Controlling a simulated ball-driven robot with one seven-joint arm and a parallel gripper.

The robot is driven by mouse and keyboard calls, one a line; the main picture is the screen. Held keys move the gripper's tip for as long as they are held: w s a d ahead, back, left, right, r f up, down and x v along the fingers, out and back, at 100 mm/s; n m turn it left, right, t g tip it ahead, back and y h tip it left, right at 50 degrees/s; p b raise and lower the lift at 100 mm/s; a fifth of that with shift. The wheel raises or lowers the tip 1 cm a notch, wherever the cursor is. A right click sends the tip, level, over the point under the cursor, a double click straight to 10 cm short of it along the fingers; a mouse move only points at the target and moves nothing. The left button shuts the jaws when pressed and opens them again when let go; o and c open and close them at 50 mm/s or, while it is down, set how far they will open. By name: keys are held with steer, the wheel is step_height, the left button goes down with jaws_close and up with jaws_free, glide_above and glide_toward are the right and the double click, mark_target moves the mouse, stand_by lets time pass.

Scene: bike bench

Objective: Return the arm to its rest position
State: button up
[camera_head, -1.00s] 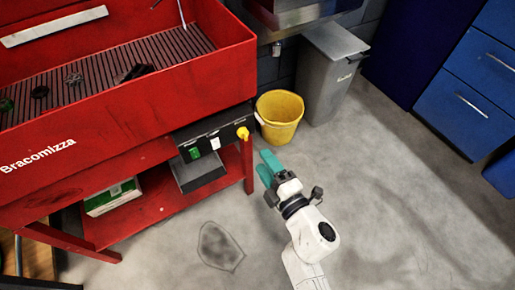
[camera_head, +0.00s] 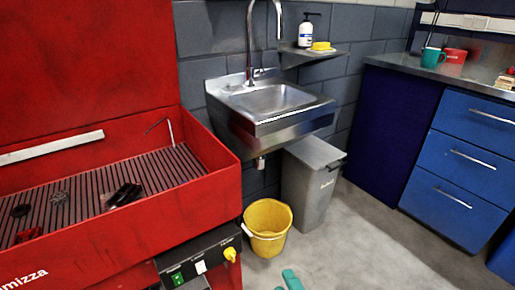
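My gripper (camera_head: 285,283) shows only as two teal fingertips at the bottom edge of the head view. The tips stand a little apart with nothing seen between them. The rest of my arm is out of view below the frame. The fingertips appear over the grey floor, below the yellow bucket (camera_head: 267,232) in the picture and apart from it.
A red parts washer (camera_head: 110,243) with a ribbed tray fills the left. A steel sink (camera_head: 268,100) hangs on the wall above a grey bin (camera_head: 309,185). Blue drawers (camera_head: 465,155) stand right. Floor (camera_head: 375,250) at lower right is clear.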

steer(key=s+d+f+m+g+h, duration=0.2)
steer(key=s+d+m+h, duration=0.15)
steer(key=d, duration=0.35)
steer(key=s+d+f+m+g+h, duration=0.2)
steer(key=d+m+h, duration=0.1)
steer(key=d+m, duration=0.25)
steer(key=s+d+f+m+g+h, duration=0.1)
steer(key=s+d+m+g+h, duration=0.2)
steer(key=d, duration=0.4)
steer(key=s+d+f+m+g+y, duration=0.15)
steer(key=s+m+g, duration=0.25)
steer(key=s, duration=0.5)
steer(key=s+f+m+g+y, duration=0.1)
steer(key=s+m+g+y, duration=0.2)
steer(key=s, duration=0.7)
step_height(320, 180, up, 21)
steer(key=g+h+p, duration=0.1)
steer(key=p, duration=2)
steer(key=shift+a, duration=0.25)
steer(key=shift+c, duration=0.4)
